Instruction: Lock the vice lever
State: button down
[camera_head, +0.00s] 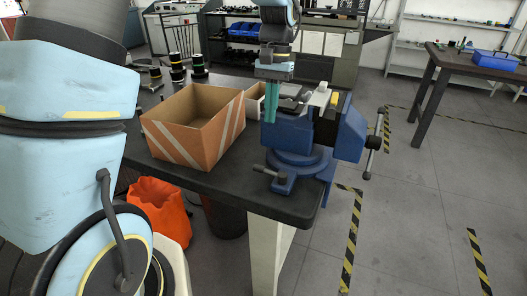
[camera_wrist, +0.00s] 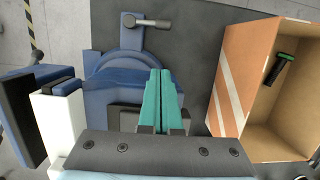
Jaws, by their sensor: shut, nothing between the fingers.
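The blue vice (camera_head: 300,150) is fixed at the near right corner of the dark table. A small grey lever (camera_head: 265,171) sticks out low on its swivel base; in the wrist view this lever (camera_wrist: 150,23) lies at the top, pointing right. A long bar handle (camera_head: 373,145) hangs at the vice's right end. My gripper (camera_head: 270,119) points down beside the vice body, above the base, with its teal fingers shut and empty. In the wrist view the fingertips (camera_wrist: 160,72) are below the small lever, apart from it. The fingers hide part of the vice.
An open cardboard box (camera_head: 192,130) with striped sides stands left of the vice; it holds a green and black item (camera_wrist: 284,63). Dark spools (camera_head: 178,75) stand behind it. An orange bag (camera_head: 160,207) is below the table edge. Floor right of the vice is clear.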

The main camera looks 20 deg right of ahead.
aim_at(268, 138)
jog(key=f, duration=0.4)
jog(key=s+a+f+p, duration=0.1)
jog(key=f, duration=0.2)
jog(key=shift+s+a+f+p, duration=0.35)
jog(key=shift+s+a+f, duration=0.25)
jog(key=shift+s, duration=0.1)
jog(key=shift+s+a+f+p, duration=0.3)
jog(key=shift+s+a+f, duration=0.15)
jog(key=shift+s+a, duration=0.2)
